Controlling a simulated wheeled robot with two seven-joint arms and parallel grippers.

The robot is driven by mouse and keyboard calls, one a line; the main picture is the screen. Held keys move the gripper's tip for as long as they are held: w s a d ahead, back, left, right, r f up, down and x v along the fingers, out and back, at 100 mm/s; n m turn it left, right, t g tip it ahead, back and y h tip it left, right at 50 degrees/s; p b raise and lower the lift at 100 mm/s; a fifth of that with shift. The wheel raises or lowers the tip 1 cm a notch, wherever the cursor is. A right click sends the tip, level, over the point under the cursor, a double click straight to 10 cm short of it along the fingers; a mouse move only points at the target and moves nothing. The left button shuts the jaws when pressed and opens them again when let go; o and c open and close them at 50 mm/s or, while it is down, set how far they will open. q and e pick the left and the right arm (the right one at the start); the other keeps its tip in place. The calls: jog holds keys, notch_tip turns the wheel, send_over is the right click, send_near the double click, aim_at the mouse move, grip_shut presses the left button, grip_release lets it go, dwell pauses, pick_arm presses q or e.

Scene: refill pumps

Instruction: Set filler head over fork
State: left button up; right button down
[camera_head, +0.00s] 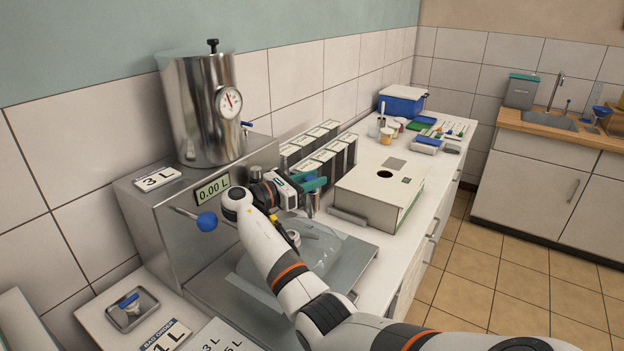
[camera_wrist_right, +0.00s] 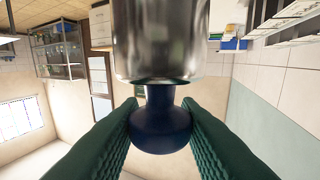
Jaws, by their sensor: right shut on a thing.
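My right gripper (camera_head: 314,184) has green fingers shut on the blue knob (camera_wrist_right: 160,128) of the filler head. The filler head's shiny metal cylinder (camera_head: 311,204) hangs below the fingers, above the drip tray; it fills the top middle of the right wrist view (camera_wrist_right: 160,40). A clear bag (camera_head: 318,243) lies on the tray, with a small pale spout piece (camera_head: 293,238) beside my forearm. The fork is largely hidden behind my arm; I cannot make out its prongs. The filler head looks apart from the spout. My left gripper is out of view.
The steel filling machine (camera_head: 165,235) carries a tank (camera_head: 203,110), a 0.00 L display (camera_head: 212,190) and a blue-knobbed lever (camera_head: 206,220). A box with a round hole (camera_head: 355,190) stands right of the tray. Black-sided cartons (camera_head: 318,165) stand behind. A small dish (camera_head: 152,304) is front left.

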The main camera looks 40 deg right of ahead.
jog(key=c, duration=1.1)
grip_release()
notch_tip(320, 180, up, 8)
jog(key=shift+r+b, duration=0.25)
jog(key=shift+b, duration=0.85)
jog(key=shift+r, duration=0.7)
